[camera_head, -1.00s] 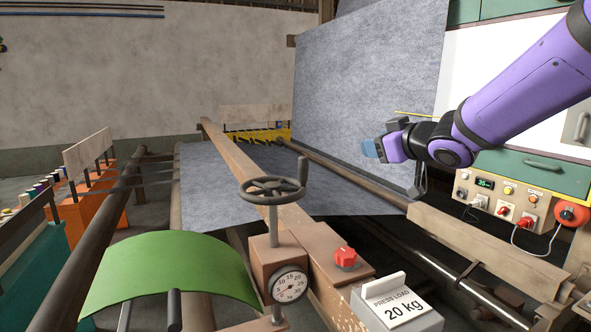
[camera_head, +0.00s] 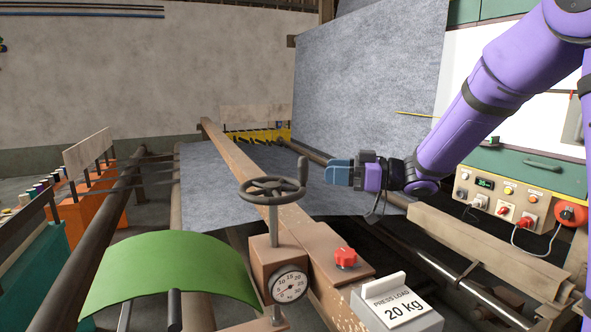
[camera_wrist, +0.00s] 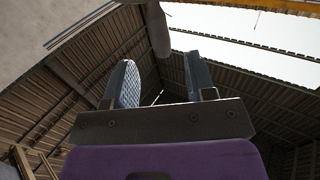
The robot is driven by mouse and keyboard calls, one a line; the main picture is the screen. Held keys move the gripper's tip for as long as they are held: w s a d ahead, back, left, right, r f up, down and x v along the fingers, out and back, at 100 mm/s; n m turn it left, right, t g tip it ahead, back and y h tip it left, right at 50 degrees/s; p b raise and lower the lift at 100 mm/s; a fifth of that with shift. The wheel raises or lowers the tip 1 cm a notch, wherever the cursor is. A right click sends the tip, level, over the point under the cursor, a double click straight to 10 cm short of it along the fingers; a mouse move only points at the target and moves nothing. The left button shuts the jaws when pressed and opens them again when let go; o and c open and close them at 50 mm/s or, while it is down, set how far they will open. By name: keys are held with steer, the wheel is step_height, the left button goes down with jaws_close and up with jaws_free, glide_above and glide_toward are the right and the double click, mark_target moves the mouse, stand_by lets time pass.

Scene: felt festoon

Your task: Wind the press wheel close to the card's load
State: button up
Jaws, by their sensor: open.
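The press wheel (camera_head: 273,189) is a dark handwheel with an upright knob (camera_head: 303,170) at its right side. It sits on a post above a brown block with a round dial gauge (camera_head: 289,286), marked in steps up to 30; its needle is too small to read surely. The card (camera_head: 398,306) reads "PRESS LOAD 20 kg" and stands on a grey box to the right. My gripper (camera_head: 338,173) is in the air to the right of the wheel, apart from it, its blue fingers pointing left. In the wrist view its two fingers (camera_wrist: 163,84) stand apart with nothing between them.
A red knob (camera_head: 345,257) is on the brown beam beside the gauge. A green curved sheet (camera_head: 168,271) lies at the front left. Grey felt (camera_head: 366,84) hangs behind my gripper. A control panel (camera_head: 507,200) with switches and cables is at the right.

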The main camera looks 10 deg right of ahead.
steer(key=x, duration=0.9)
steer(key=shift+w, duration=0.1)
jaws_close()
